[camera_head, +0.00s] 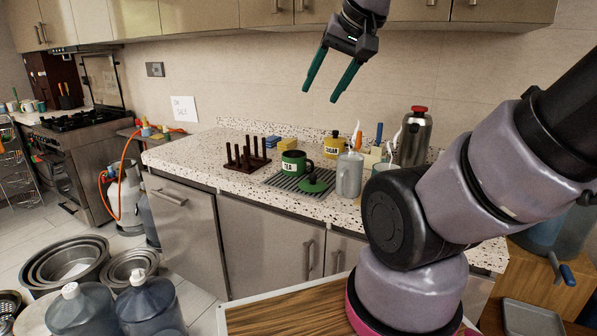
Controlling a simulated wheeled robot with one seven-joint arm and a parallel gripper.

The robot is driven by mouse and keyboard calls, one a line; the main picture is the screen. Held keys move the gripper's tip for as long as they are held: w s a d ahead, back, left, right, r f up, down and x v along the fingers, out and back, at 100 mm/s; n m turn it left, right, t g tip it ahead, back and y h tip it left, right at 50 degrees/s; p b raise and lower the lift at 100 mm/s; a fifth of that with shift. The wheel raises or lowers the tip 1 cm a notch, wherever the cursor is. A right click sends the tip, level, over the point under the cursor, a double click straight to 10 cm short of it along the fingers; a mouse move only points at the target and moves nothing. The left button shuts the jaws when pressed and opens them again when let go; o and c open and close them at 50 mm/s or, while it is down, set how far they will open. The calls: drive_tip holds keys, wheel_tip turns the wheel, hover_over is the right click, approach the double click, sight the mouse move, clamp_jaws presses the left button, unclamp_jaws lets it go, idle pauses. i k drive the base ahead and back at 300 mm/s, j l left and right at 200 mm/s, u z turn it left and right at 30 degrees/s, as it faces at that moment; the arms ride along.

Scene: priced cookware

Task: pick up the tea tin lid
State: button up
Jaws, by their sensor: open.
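The tea tin lid (312,186) is a green disc with a small knob on top. It lies on a dark striped rack (281,181) on the counter. The green tea tin (291,167) with a white label stands just behind and left of the lid, and its dark open top shows. My gripper (320,96) has two green fingers spread apart, with nothing between them. It hangs well above the counter, in front of the wall, and is not touching the lid or the tin.
A yellow sugar tin (333,145) is behind, with a tall metal flask (413,138) farther right. A dark peg rack (246,172) stands left. The speckled counter (190,155) is clear at its left; cabinets (400,8) hang above.

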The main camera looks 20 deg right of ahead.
sight(313, 185)
drive_tip(key=i+j+z, duration=0.5)
drive_tip(key=i+j, duration=0.2)
drive_tip(key=j, duration=0.3)
